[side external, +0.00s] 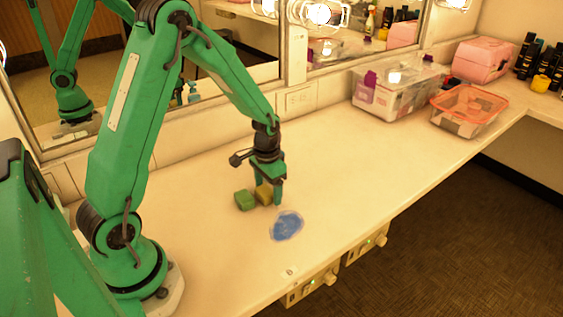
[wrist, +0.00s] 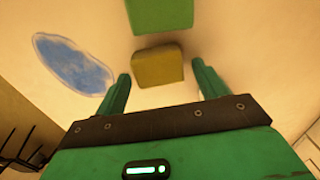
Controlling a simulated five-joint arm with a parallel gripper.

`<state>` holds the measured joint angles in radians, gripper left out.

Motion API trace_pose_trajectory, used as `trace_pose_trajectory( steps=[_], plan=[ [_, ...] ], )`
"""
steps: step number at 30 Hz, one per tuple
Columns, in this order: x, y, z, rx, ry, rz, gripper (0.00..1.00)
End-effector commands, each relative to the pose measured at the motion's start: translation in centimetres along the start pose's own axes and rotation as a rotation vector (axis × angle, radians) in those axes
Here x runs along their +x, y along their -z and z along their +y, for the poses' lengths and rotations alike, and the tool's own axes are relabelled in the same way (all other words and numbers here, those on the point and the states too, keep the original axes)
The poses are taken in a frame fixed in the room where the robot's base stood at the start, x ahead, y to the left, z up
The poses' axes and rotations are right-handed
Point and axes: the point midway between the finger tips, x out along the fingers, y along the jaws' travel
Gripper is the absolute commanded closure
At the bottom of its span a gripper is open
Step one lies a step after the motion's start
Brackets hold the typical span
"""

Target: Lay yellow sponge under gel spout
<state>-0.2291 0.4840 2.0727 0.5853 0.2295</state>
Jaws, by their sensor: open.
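The yellow sponge (side external: 264,194) lies on the counter beneath my gripper (side external: 267,195). In the wrist view the yellow sponge (wrist: 158,67) appears between the two green fingertips of my gripper (wrist: 160,72), with a gap on each side. My gripper is open, pointing down, and holds nothing. In the side view one finger partly covers the sponge. I cannot make out a gel spout for certain. A small blue shape (side external: 193,94), perhaps a bottle, shows at the mirror; I cannot tell whether it is a reflection.
A green block (side external: 244,200), also in the wrist view (wrist: 160,14), lies close beside the yellow sponge. A flat blue patch (side external: 286,226) lies nearer the front edge, also in the wrist view (wrist: 73,63). Clear bins (side external: 400,91) stand far right. Counter between is clear.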

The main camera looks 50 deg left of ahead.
Motion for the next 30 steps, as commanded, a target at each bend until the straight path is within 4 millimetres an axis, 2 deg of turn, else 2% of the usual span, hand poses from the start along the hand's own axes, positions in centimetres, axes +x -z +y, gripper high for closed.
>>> trace_pose_trajectory(
  steps=[8, 14, 30],
  plan=[
    [-0.4, 0.0, 0.0, 0.000, 0.000, 0.001, 0.29],
    [-2.0, 0.1, 0.0, 0.000, 0.001, 0.003, 0.29],
    [-10.2, 0.1, 0.0, 0.000, 0.001, 0.004, 0.29]
  ],
)
